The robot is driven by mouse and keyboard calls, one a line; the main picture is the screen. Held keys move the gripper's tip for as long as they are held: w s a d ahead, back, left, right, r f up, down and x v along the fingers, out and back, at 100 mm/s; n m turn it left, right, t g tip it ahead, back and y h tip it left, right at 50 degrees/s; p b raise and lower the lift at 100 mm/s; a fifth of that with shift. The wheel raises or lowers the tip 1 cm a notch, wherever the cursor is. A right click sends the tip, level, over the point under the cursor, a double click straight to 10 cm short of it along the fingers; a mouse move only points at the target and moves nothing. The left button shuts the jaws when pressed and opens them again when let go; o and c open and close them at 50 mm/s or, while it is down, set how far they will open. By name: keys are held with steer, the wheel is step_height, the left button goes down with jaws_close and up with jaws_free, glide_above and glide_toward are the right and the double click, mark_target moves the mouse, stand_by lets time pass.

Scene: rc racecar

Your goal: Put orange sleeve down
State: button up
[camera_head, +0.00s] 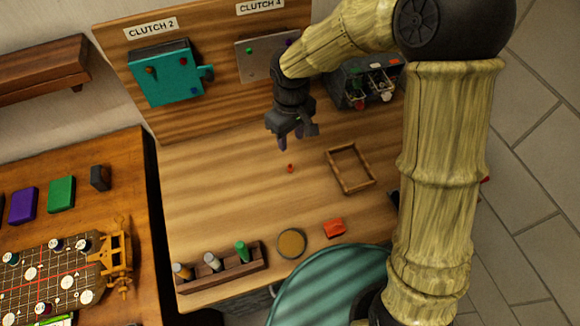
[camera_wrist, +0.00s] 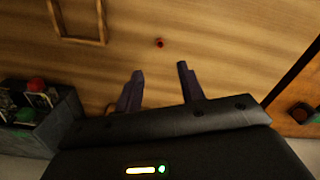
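A small orange-red piece, apparently the orange sleeve (camera_head: 290,168), rests on the wooden table (camera_head: 215,215), left of an empty wooden frame (camera_head: 333,168). It also shows in the wrist view (camera_wrist: 159,43), beyond the fingertips and clear of them. My gripper (camera_head: 299,140) hangs above the table, behind the sleeve in the head view. In the wrist view its two dark fingers (camera_wrist: 160,70) are apart with only bare table between them. Whether the sleeve is hollow is too small to tell.
A teal Clutch 2 box (camera_head: 166,78) and a grey Clutch 4 plate (camera_head: 255,62) are on the back board. A dark bin (camera_head: 345,85) stands at the back right. A bottle rack (camera_head: 222,270), a round dish (camera_head: 291,243) and a red-orange block (camera_head: 334,228) lie in front. The table's left middle is clear.

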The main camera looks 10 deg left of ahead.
glide_above(290, 169)
steer(key=f, duration=0.7)
steer(key=shift+w+a+f+p, duration=0.1)
steer(key=shift+w+p, duration=0.15)
steer(key=shift+p, duration=0.15)
steer(key=shift+f, duration=0.4)
steer(key=shift+w+f+p, duration=0.2)
steer(key=shift+f+p, duration=0.6)
steer(key=shift+f, duration=1.8)
steer(key=shift+c, duration=0.2)
jaws_close()
